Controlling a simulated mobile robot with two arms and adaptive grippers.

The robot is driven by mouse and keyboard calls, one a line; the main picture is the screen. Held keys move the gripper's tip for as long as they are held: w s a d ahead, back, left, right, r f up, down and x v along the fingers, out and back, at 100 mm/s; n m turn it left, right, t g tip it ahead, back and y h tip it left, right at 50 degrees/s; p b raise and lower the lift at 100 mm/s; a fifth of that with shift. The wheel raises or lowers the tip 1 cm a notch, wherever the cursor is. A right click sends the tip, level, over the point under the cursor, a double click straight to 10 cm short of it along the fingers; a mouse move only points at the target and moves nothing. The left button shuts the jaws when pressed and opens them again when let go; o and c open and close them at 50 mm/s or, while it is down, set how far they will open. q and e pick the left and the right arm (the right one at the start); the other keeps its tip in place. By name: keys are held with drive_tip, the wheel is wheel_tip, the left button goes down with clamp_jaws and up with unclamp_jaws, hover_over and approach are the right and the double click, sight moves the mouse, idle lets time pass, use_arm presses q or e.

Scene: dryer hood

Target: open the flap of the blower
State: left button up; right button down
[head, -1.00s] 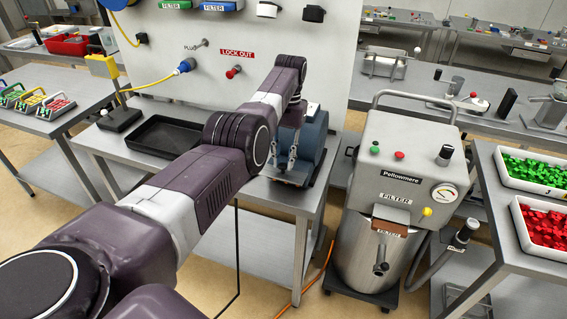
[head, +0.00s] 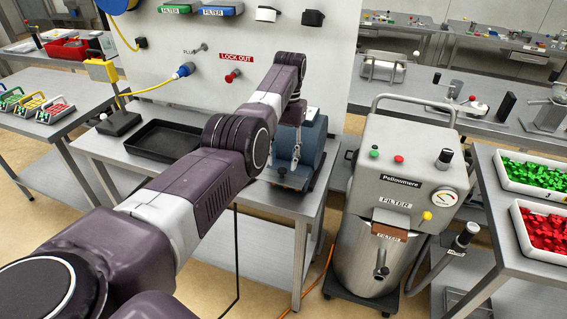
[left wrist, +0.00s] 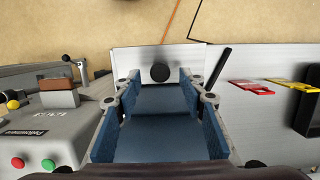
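The blower (head: 312,143) is a blue-grey rounded housing on the metal table, partly hidden behind my left arm. My left gripper (head: 290,168) is at its front side, pointing down, close to the housing. In the left wrist view the two fingers (left wrist: 158,80) are wide apart, with blue surfaces along and between them. A black round knob or disc (left wrist: 160,73) shows between the fingertips, in front of a pale metal surface. Nothing is seen clamped. I cannot clearly tell the flap apart, or whether the fingers touch the blower. My right gripper is not in view.
A black tray (head: 163,140) lies left of the blower. The grey Pellowmere filter machine (head: 405,175) stands on the right, also in the left wrist view (left wrist: 45,135). A wall panel (head: 290,50) with a red lock-out knob rises behind. A black lever (left wrist: 218,65) shows beside the gripper.

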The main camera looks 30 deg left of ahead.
sight(283, 168)
use_arm(q)
wheel_tip(283, 168, up, 8)
drive_tip(key=shift+f, duration=0.15)
idle(0.6)
